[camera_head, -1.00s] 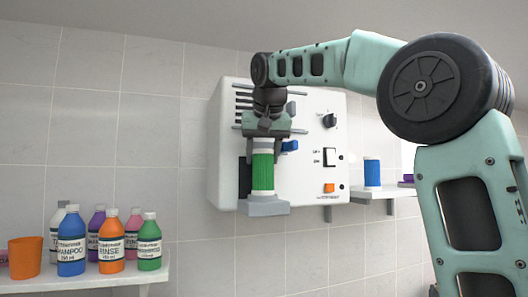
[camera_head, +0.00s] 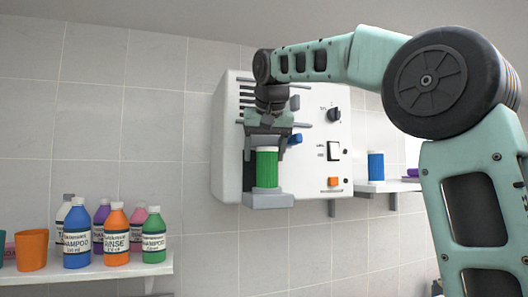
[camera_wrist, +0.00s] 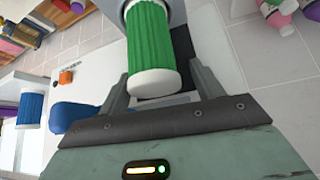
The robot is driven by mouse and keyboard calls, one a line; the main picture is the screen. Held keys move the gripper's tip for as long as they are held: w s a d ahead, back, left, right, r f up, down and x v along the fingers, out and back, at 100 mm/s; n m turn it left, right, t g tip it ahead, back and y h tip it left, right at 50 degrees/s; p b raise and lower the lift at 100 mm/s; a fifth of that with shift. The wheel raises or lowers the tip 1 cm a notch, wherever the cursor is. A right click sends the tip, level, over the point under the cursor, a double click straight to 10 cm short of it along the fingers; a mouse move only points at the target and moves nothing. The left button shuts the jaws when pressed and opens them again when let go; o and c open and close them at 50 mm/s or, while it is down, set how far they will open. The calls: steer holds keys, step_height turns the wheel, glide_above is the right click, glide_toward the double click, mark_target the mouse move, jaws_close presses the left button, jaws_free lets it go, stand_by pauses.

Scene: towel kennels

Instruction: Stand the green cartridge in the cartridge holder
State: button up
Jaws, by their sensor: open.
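The green cartridge (camera_head: 267,168), ribbed with white ends, stands upright in the grey cartridge holder (camera_head: 269,201) on the front of the white wall unit. My gripper (camera_head: 268,142) is above it, pointing down, with its fingers open on either side of the cartridge's top. In the wrist view the green cartridge (camera_wrist: 149,50) lies between the spread fingers (camera_wrist: 160,88), with gaps visible beside it. The cartridge's lower end is partly hidden by the holder.
The white unit (camera_head: 312,110) has a knob, switch and orange button. A blue cartridge (camera_head: 375,167) stands on the right shelf (camera_head: 388,186). Several bottles and an orange cup (camera_head: 32,250) stand on the left shelf (camera_head: 120,272).

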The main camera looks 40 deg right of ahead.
steer(key=shift+s+d+r, duration=0.1)
steer(key=shift+s+d, duration=0.05)
steer(key=shift+d, duration=0.15)
steer(key=shift+s+r, duration=0.1)
steer(key=shift+r, duration=0.15)
steer(key=p+v, duration=0.1)
steer(key=v, duration=1.5)
steer(key=shift+s+a+r+p, duration=0.2)
steer(key=shift+a+p, duration=0.1)
steer(key=shift+a, duration=0.1)
steer(key=shift+w, duration=0.1)
